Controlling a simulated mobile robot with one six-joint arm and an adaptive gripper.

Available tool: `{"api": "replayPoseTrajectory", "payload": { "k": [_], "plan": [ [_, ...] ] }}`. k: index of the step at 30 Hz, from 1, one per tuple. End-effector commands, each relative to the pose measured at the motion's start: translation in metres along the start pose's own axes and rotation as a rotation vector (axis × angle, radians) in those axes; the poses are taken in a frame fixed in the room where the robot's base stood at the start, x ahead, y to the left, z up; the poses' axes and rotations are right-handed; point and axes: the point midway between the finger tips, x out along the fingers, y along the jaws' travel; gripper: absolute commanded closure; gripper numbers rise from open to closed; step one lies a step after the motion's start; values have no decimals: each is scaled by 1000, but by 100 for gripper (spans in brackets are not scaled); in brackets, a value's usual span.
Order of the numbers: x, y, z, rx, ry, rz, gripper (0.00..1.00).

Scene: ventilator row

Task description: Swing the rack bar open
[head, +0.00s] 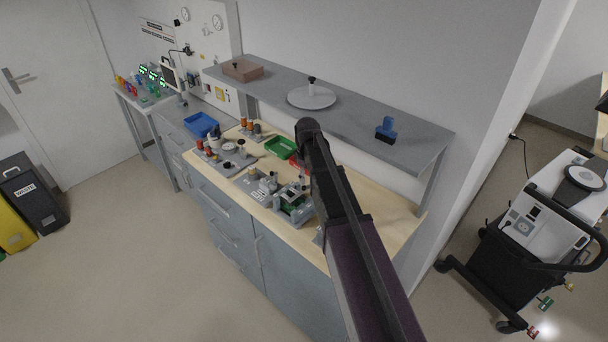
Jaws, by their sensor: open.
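I cannot make out a rack bar for certain in the head view. A small side table (128,101) at the far left carries coloured items (124,82) and green-lit pieces (152,73), too small to tell apart. My dark arm rises from the bottom edge across the right part of the workbench (332,247), hiding some of its top. No gripper fingers can be made out; the far end of my arm is black and rounded, in front of the wall shelf.
The grey wall shelf (355,112) carries a round plate and a blue block (386,127). A wheeled ventilator (530,228) stands right. Floor at front left is clear; bins stand beyond.

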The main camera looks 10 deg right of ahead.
Motion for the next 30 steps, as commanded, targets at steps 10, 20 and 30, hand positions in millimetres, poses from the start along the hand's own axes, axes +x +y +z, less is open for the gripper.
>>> {"api": "replayPoseTrajectory", "payload": {
  "k": [10, 20, 30],
  "plan": [
    [-43, 37, -41, -165, 0, 0, 41],
    [-43, 39, -42, -179, 0, 0, 41],
    [-38, 39, -42, -177, 0, 0, 41]
  ]
}}
